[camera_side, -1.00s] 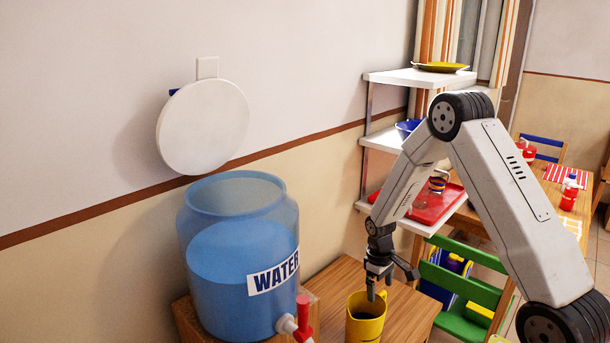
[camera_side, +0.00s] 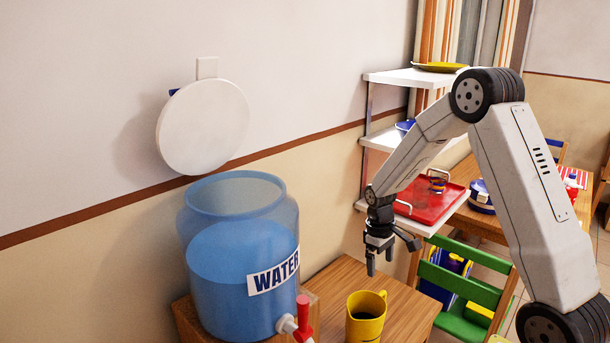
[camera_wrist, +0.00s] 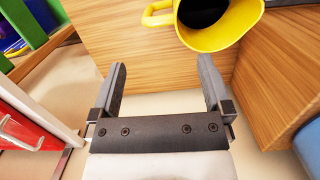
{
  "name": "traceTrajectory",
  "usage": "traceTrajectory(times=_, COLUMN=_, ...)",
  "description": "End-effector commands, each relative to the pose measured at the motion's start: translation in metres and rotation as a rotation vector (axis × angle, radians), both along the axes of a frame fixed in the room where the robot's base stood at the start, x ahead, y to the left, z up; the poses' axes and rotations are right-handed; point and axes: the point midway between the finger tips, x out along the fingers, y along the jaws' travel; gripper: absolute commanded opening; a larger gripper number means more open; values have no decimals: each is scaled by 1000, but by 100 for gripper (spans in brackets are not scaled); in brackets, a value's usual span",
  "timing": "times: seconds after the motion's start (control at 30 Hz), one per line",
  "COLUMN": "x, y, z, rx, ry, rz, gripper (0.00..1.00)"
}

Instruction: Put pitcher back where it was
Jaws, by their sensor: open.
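The yellow pitcher (camera_side: 366,317) stands upright on the wooden table, below and to the right of the water jug's tap in the side view. Its lower part is cut off by the frame edge. It holds dark contents, and its handle shows at the upper right. My gripper (camera_side: 379,262) is open and empty, above and behind the pitcher, apart from it. In the wrist view, the pitcher (camera_wrist: 220,22) is at the top edge, beyond the open fingers of my gripper (camera_wrist: 162,82), with its handle to the left.
A blue water jug (camera_side: 230,250) with a red-handled tap (camera_side: 303,316) stands on a wooden block left of the pitcher. A shelf (camera_side: 418,77) with a red tray (camera_side: 430,203) stands behind my gripper. A green chair (camera_side: 470,290) is at right. Bare tabletop (camera_side: 345,275) lies behind the pitcher.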

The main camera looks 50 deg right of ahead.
Motion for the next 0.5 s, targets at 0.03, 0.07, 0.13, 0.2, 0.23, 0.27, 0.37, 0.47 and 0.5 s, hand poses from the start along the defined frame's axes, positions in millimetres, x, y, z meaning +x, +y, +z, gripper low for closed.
traceTrajectory(times=0.03, x=0, y=0, z=0, rx=0, ry=0, rz=0, gripper=100)
traceTrajectory(times=0.07, x=0, y=0, z=0, rx=0, ry=0, rz=0, gripper=100)
traceTrajectory(times=0.13, x=0, y=0, z=0, rx=0, ry=0, rz=0, gripper=100)
traceTrajectory(times=0.2, x=0, y=0, z=0, rx=0, ry=0, rz=0, gripper=100)
traceTrajectory(times=0.23, x=0, y=0, z=0, rx=0, ry=0, rz=0, gripper=100)
traceTrajectory(times=0.27, x=0, y=0, z=0, rx=0, ry=0, rz=0, gripper=100)
traceTrajectory(times=0.37, x=0, y=3, z=1, rx=-2, ry=-5, rz=1, gripper=100)
traceTrajectory(times=0.47, x=-1, y=11, z=5, rx=-6, ry=-19, rz=5, gripper=100)
traceTrajectory(times=0.5, x=-1, y=16, z=8, rx=-9, ry=-27, rz=7, gripper=100)
